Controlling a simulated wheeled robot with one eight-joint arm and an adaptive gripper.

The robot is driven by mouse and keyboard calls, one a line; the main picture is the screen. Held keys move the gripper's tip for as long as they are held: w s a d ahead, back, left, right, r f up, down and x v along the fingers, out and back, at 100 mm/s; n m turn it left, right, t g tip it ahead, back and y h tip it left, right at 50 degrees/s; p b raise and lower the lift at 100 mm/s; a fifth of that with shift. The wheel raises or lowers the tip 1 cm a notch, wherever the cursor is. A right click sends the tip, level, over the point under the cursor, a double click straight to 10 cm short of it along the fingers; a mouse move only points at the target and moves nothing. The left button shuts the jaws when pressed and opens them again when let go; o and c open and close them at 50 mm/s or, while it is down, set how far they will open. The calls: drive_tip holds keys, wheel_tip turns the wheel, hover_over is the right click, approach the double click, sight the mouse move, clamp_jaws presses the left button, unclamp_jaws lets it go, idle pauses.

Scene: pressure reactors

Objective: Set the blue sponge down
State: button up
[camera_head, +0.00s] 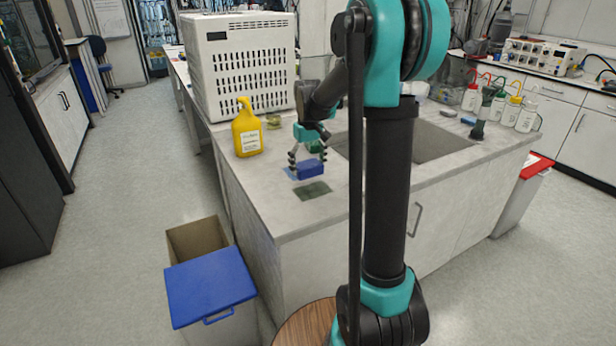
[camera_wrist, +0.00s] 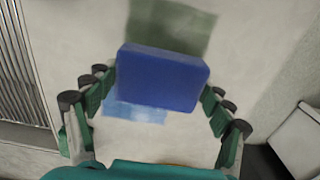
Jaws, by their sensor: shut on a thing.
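The blue sponge (camera_head: 311,171) is a dark blue block held between the fingers of my gripper (camera_head: 308,159) over the grey counter (camera_head: 262,200). In the wrist view the sponge (camera_wrist: 162,77) lies level across the gap between the green finger pads of my gripper (camera_wrist: 160,92). A dark green flat patch (camera_head: 313,190) lies on the counter just in front of the sponge; it also shows in the wrist view (camera_wrist: 172,24). A light blue flat patch (camera_head: 289,173) is partly covered by the sponge. I cannot tell whether the sponge touches the counter.
A yellow bottle (camera_head: 247,130) stands left of my gripper, before a large white perforated box (camera_head: 240,65). A sink (camera_head: 430,142) is to the right. A bin with a blue lid (camera_head: 208,285) stands on the floor at left. The counter's front left is clear.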

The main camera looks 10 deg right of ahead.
sight(308, 176)
drive_tip(key=shift+f, duration=2.05)
drive_tip(key=shift+f, duration=0.1)
drive_tip(key=o, duration=0.9)
